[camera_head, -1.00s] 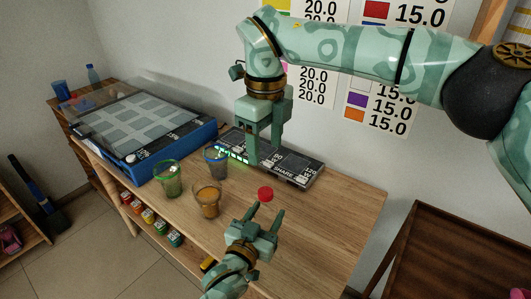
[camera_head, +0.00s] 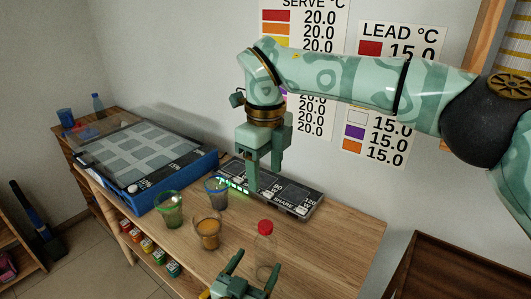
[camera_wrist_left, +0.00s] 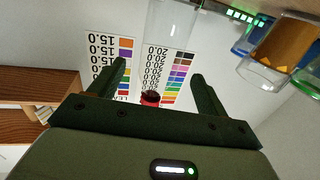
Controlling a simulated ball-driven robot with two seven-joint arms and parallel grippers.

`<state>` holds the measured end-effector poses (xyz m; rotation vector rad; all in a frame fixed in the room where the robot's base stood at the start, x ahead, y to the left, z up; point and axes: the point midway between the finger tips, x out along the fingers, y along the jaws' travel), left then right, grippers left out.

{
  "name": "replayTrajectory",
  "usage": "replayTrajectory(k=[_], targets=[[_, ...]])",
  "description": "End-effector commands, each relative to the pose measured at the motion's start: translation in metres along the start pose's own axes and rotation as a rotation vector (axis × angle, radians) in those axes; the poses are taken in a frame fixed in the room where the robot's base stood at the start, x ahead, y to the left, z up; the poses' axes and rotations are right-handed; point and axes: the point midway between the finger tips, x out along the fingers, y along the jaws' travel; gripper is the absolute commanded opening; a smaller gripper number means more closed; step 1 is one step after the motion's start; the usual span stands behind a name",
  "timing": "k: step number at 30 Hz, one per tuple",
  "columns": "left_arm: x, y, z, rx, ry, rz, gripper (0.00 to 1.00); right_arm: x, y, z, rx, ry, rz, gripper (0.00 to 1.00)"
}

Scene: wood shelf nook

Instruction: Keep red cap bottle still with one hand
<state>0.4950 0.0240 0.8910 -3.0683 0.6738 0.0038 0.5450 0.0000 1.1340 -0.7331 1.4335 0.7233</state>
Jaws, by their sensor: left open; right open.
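The red cap bottle (camera_head: 265,256) stands upright on the wooden table, with a clear body and a red cap. My left gripper (camera_head: 257,260) is open in front of it, and its fingers overlap the bottle's lower part in the head view. In the left wrist view, upside down, the clear bottle (camera_wrist_left: 172,22) and a red cap (camera_wrist_left: 150,98) show between the open left fingers (camera_wrist_left: 158,76). Nothing is clamped; I cannot tell whether the fingers touch the bottle. My right gripper (camera_head: 264,178) points down, open and empty, above the black panel.
Cups with orange (camera_head: 207,232), green (camera_head: 169,209) and blue (camera_head: 216,191) stand left of the bottle. A black panel with lit green marks (camera_head: 305,205) lies behind it. A blue-sided tray machine (camera_head: 190,175) fills the table's left. The table right of the bottle (camera_head: 340,240) is clear.

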Motion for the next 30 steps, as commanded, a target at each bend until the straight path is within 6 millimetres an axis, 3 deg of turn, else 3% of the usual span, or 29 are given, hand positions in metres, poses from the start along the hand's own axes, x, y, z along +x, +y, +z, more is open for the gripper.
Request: replayTrajectory(k=[6,13,18,30], targets=[[-0.055,0.000,-0.002,0.000,-0.001,0.000,0.77,-0.022,0.002,-0.002,0.000,-0.007,-0.009,0.56],[-0.093,0.000,0.000,-0.001,-0.001,0.000,0.77,-0.030,0.003,-0.002,0.000,-0.009,-0.013,0.56],[-0.104,0.000,0.000,-0.001,0.001,0.000,0.77,-0.031,0.003,-0.002,0.000,-0.010,-0.013,0.56],[-0.105,0.000,0.000,-0.001,0.000,0.000,0.77,-0.031,0.003,-0.002,0.000,-0.010,-0.013,0.56]])
